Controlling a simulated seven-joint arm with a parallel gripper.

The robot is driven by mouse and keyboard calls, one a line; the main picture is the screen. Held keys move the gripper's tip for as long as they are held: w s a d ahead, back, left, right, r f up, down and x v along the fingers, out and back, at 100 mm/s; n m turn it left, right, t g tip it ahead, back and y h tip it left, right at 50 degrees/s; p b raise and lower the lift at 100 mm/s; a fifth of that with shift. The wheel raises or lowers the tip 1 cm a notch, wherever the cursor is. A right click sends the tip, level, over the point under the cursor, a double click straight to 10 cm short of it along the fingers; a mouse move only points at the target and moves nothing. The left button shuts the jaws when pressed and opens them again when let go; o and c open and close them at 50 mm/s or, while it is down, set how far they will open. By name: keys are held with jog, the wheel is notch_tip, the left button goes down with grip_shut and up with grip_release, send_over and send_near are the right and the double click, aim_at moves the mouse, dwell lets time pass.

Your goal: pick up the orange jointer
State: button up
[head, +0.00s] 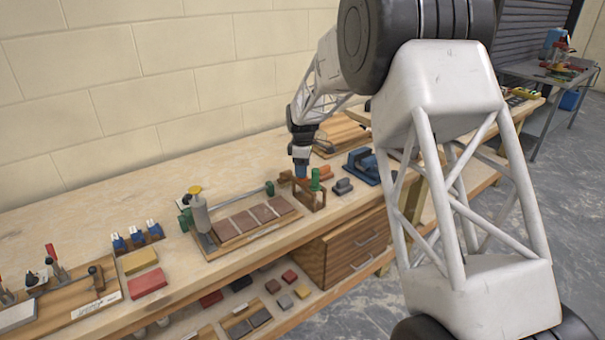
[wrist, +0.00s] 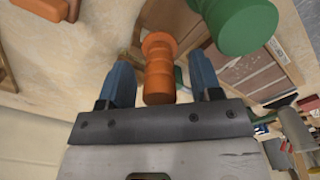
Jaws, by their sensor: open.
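The orange jointer shows in the wrist view as a ridged orange handle (wrist: 158,72), lying between the two blue fingers of my gripper (wrist: 160,60). The fingers are apart, with a gap visible on each side of the handle. In the head view my gripper (head: 301,170) points down over a wooden tool holder (head: 311,205) on the bench. There the jointer is hard to make out behind the fingers. A thicker green handle (wrist: 238,24) stands close by in the wrist view; it also shows in the head view (head: 316,180).
Left of the holder is a wooden tray with brown tiles (head: 228,230) and a green-ended rod. To the right are a grey block (head: 343,187) and a blue vise (head: 362,166). An orange piece (wrist: 42,8) lies at the upper left in the wrist view. The wall is behind.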

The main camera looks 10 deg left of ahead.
jog(key=c, duration=1)
jog(key=shift+r, duration=0.15)
jog(key=shift+r, duration=4.9)
jog(key=s+a+f, duration=0.1)
jog(key=s+a, duration=0.1)
jog(key=s, duration=0.5)
jog(key=s+a+f, duration=0.1)
jog(key=s+a, duration=0.2)
jog(key=s, duration=0.5)
jog(key=shift+a, duration=0.2)
